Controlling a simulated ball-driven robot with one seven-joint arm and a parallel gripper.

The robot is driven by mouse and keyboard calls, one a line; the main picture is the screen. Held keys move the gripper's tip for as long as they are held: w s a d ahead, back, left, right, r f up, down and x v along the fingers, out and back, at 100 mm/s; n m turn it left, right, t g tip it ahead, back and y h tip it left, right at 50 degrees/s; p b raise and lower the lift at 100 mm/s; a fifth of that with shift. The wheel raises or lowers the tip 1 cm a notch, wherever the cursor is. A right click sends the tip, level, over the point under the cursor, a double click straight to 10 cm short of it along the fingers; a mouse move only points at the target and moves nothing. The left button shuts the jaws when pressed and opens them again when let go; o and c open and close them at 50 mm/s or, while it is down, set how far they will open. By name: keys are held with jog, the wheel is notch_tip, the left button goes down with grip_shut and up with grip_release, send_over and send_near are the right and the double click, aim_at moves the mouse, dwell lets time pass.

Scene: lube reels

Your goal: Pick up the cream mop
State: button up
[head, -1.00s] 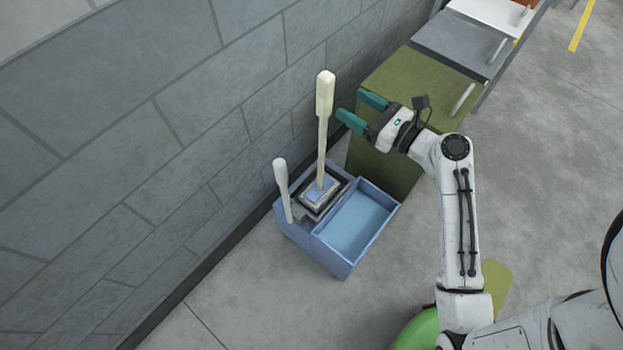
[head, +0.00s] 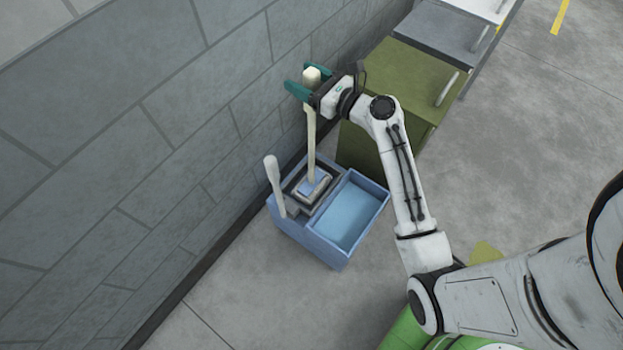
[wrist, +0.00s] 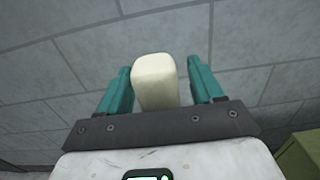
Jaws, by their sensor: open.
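The cream mop (head: 311,135) stands upright, its head in the wringer part of a blue mop bucket (head: 318,243). Its thick handle top is between the two teal fingers of my gripper (head: 300,82) in the head view. In the wrist view the cream handle end (wrist: 156,82) sits between the open fingers of my gripper (wrist: 162,88). It is nearer the left finger, and a gap shows on the right. The lower part of the mop is out of the wrist view.
A pale wringer lever (head: 274,184) sticks up from the bucket's left side. A grey block wall (head: 150,130) runs close behind the mop. An olive cabinet (head: 405,85) and a grey one (head: 447,38) stand to the right. The floor in front is open.

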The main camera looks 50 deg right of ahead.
jog(key=c, duration=1.1)
jog(key=shift+r, duration=0.1)
jog(key=shift+c, duration=0.3)
jog(key=shift+r, duration=0.1)
